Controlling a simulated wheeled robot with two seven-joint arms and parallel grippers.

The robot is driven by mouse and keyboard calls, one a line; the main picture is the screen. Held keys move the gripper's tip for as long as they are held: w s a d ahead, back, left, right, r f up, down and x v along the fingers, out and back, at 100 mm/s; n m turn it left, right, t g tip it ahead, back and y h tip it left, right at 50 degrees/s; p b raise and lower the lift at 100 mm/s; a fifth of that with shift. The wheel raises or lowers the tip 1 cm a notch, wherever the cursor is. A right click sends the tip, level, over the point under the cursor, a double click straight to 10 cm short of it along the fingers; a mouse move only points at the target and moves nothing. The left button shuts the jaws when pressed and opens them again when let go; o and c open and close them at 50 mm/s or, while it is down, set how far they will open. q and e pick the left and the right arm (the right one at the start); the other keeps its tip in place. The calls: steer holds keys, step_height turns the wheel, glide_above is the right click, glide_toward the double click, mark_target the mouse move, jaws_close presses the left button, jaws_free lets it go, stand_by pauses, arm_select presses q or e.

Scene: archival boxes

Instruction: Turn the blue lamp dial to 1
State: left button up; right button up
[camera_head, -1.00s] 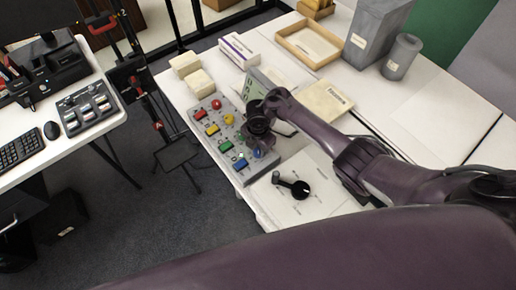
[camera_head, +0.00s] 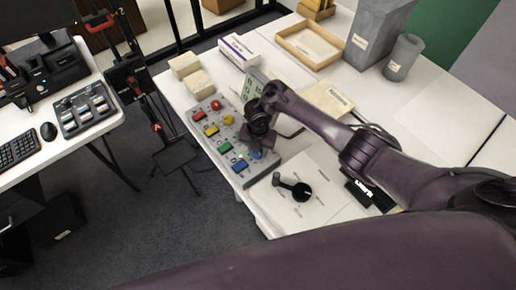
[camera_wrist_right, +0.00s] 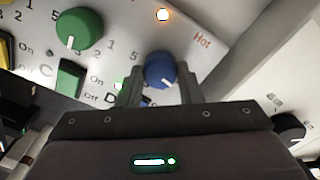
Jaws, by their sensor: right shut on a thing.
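In the head view my right gripper (camera_head: 258,154) is at the near end of the control panel (camera_head: 205,140), and mostly covers the dial. A green dial (camera_wrist_right: 79,29) and printed numbers show beside it. My left gripper is not in view.
Red, yellow and green controls fill the rest of the panel. A black rotary knob (camera_head: 301,191) on a white plate lies close to the right. Beige blocks (camera_head: 200,83), a white box (camera_head: 238,50) and a wooden tray (camera_head: 309,43) stand farther back.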

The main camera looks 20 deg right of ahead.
steer(key=o, duration=1)
steer(key=shift+c, duration=0.2)
steer(key=shift+r, duration=0.15)
step_height(320, 180, up, 8)
steer(key=shift+f+p, duration=0.2)
steer(key=shift+p, duration=0.55)
